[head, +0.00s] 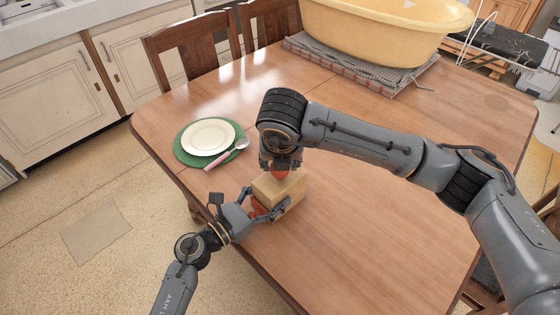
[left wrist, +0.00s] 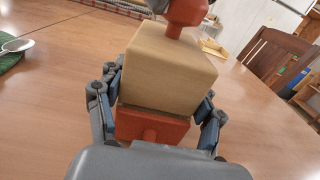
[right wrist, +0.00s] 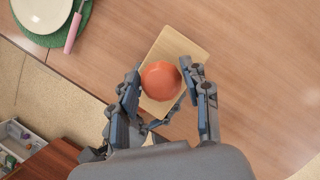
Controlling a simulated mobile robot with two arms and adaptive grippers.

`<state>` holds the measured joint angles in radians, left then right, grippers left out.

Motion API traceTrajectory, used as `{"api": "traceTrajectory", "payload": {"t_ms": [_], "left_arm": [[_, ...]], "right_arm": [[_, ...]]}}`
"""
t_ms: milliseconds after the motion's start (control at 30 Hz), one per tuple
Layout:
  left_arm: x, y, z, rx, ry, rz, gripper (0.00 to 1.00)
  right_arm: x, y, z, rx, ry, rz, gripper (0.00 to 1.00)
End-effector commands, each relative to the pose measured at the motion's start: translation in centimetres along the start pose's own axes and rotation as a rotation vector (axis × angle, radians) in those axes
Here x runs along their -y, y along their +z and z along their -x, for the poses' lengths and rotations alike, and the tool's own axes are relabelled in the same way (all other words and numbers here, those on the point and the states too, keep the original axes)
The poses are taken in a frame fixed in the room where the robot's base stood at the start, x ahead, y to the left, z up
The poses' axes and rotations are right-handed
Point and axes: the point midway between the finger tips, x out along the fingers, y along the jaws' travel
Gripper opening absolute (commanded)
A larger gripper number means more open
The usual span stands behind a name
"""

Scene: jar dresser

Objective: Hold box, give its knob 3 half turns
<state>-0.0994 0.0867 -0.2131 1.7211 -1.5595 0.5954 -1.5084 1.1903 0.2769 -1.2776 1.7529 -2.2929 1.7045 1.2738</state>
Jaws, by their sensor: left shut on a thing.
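The box (head: 289,194) is a light wooden block on the table, with a red-orange lower part (left wrist: 152,128) bearing a small stub, seen in the left wrist view. Its round red-orange knob (right wrist: 160,80) is on top. My left gripper (head: 266,207) is shut on the box, one finger along each side, low down; it also shows in the left wrist view (left wrist: 158,105). My right gripper (right wrist: 163,72) is above the box, pointing down, with its fingertips on either side of the knob. I cannot tell whether they touch it. In the head view that gripper hides most of the knob.
A white plate (head: 208,138) on a green mat (head: 188,158), with a pink-handled spoon (head: 226,156), lies left of the box. A big yellow tub (head: 385,35) stands on a folded cloth (head: 350,73) at the back. The table (head: 370,220) is bare right of the box.

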Motion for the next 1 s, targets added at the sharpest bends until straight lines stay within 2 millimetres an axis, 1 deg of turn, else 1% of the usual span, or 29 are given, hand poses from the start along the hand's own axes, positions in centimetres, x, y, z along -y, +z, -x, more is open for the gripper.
{"api": "traceTrajectory", "payload": {"t_ms": [33,67,333,467,567,800,900,1000], "left_arm": [[0.0,0.0,0.0,0.0,0.0,0.001,0.17],[0.0,0.0,0.0,0.0,0.0,0.001,0.17],[0.0,0.0,0.0,0.0,0.0,0.001,0.17],[0.0,0.0,0.0,0.0,0.0,0.001,0.17],[0.0,0.0,0.0,0.0,0.0,0.001,0.17],[0.0,0.0,0.0,0.0,0.0,0.001,0.17],[0.0,0.0,0.0,0.0,0.0,0.001,0.17],[0.0,0.0,0.0,0.0,0.0,0.001,0.17]], "right_arm": [[0.0,0.0,0.0,0.0,0.0,0.0,0.63],[0.0,0.0,0.0,0.0,0.0,0.0,0.66],[0.0,0.0,0.0,0.0,0.001,0.001,0.66],[-0.1,0.1,0.8,0.001,0.003,0.001,0.66],[-0.1,0.1,2.2,0.003,0.004,0.001,0.66],[-0.1,0.1,7.4,0.003,0.005,0.003,0.66],[-0.1,0.0,9.3,0.003,0.003,0.002,0.66],[-0.1,0.1,10.7,0.002,0.002,0.001,0.66]]}}
